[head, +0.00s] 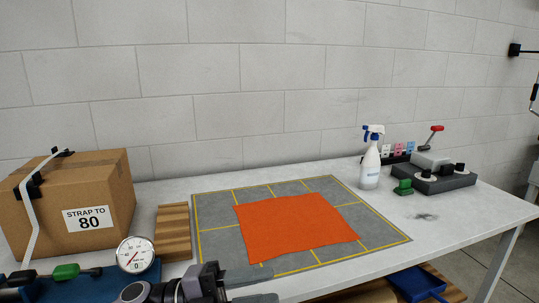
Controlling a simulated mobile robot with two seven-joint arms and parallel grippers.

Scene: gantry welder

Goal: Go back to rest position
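My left gripper (268,285) is at the bottom edge of the head view, in front of the grey mat. Its two dark fingers point right and stand apart, with nothing seen between them. Part of it is cut off by the frame. My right gripper is not in view. An orange cloth (295,225) lies spread out on the grey mat with yellow lines (215,222), apart from the gripper.
A cardboard box (115,180) with a strap stands at left, beside a wooden block (173,232). A dial gauge (135,255) is near my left gripper. A spray bottle (370,168) and a dark lever device (440,180) stand at right on the white table (455,215).

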